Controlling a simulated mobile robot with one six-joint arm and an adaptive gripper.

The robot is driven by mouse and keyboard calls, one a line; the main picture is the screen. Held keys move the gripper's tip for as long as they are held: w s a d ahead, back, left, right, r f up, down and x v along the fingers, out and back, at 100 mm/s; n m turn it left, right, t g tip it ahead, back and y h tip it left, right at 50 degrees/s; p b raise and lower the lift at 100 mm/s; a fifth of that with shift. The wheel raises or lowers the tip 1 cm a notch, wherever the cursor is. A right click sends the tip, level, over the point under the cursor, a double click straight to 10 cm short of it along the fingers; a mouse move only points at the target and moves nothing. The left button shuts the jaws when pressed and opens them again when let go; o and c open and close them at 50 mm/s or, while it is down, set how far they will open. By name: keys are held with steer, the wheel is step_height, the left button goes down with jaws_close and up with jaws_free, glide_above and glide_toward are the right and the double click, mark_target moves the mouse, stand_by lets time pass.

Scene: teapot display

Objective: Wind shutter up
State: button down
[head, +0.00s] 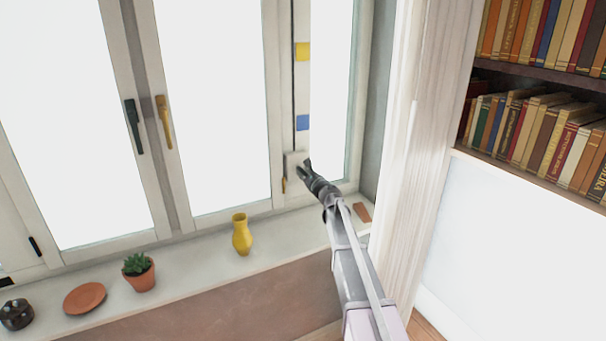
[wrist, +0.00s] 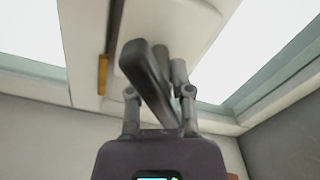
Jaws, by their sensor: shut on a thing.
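A pale winder box (head: 293,160) is fixed low on the right window post, with a thin dark slot or cord running up from it. My gripper (head: 309,170) is right up against this box. In the wrist view a dark grey crank-like bar (wrist: 143,70) sticks out from the pale housing (wrist: 185,25). My gripper's two fingers (wrist: 159,94) are on either side of the bar and shut on it. The bar's near end and part of its mount are hidden by my gripper. No shutter slats show; the window panes are plain white.
A yellow marker (head: 302,52) and a blue marker (head: 302,122) sit on the post above the box. The sill holds a yellow vase (head: 241,236), potted plant (head: 139,274), terracotta saucer (head: 85,298) and dark pot (head: 16,314). A bookshelf (head: 540,83) stands right.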

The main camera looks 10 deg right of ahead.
steer(key=shift+a, duration=0.1)
steer(key=c, duration=0.5)
jaws_free()
steer(key=shift+c, duration=0.2)
steer(key=v, duration=1.2)
